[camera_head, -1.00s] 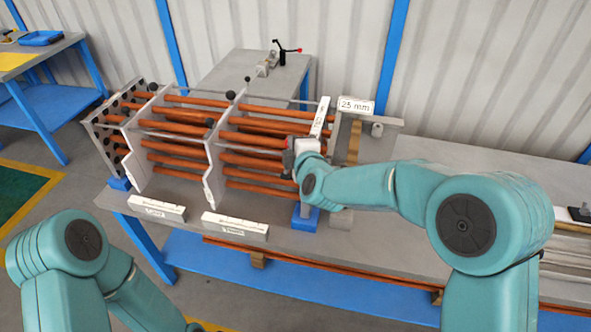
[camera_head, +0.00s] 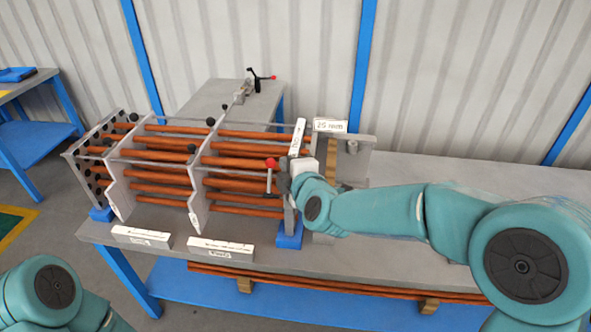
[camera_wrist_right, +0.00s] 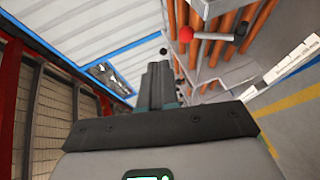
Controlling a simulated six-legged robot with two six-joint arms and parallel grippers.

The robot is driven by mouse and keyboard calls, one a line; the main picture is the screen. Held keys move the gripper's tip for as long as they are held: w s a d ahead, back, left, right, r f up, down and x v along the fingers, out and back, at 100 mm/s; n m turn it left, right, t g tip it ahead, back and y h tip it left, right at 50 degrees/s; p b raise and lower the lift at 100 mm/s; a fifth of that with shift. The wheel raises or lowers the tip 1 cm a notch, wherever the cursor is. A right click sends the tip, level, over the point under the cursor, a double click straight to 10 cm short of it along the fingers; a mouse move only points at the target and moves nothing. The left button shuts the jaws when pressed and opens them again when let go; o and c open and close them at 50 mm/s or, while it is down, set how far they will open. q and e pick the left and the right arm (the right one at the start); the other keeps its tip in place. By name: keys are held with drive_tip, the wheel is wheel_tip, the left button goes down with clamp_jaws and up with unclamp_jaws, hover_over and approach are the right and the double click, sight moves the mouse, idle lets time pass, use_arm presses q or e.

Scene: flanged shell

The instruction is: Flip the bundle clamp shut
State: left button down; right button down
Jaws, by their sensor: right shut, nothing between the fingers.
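A clamp lever with a red knob (camera_head: 270,163) stands roughly upright at the right end of the bundle of copper-coloured tubes (camera_head: 245,184). In the right wrist view the red knob (camera_wrist_right: 186,34) and its grey bar show at the top, in front of the tubes. My right gripper (camera_head: 284,182) is just right of the lever, partly hidden by its own wrist. The right wrist view shows its fingers (camera_wrist_right: 158,85) together and empty, apart from the knob. The clamp's base is hidden. Only part of my left arm shows; its gripper is out of view.
Notched pale plates (camera_head: 199,180) carry the tubes above the grey bench (camera_head: 160,215). A "25 mm" sign (camera_head: 329,126) and an upright plate stand close to my right wrist. The bench farther right is clear.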

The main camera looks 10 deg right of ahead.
drive_tip(key=shift+s+d+r, duration=0.55)
drive_tip(key=shift+s+r, duration=0.6)
drive_tip(key=shift+s, duration=0.55)
drive_tip(key=d+f+g+h, duration=0.1)
drive_tip(key=d+f+g, duration=0.15)
drive_tip(key=f, duration=0.65)
drive_tip(key=d+f+g+h, duration=0.1)
drive_tip(key=d+f, duration=0.3)
drive_tip(key=f, duration=0.5)
drive_tip(key=s+d+f+m+g, duration=0.1)
drive_tip(key=s+f+m+g, duration=0.25)
drive_tip(key=s+f, duration=0.65)
use_arm(q)
drive_tip(key=shift+w+d+f, duration=0.1)
drive_tip(key=shift+w+f, duration=0.15)
drive_tip(key=shift+w, duration=0.05)
use_arm(e)
drive_tip(key=s+a+f+m+g+y, duration=0.1)
drive_tip(key=s+a+f+m+g, duration=0.1)
drive_tip(key=s+f+m, duration=0.4)
drive_tip(key=s+a+f+m+g+y, duration=0.2)
drive_tip(key=s+f+m+g, duration=0.3)
drive_tip(key=s+m, duration=0.6)
drive_tip(key=s+f, duration=0.2)
drive_tip(key=s, duration=0.1)
drive_tip(key=shift+a, duration=0.15)
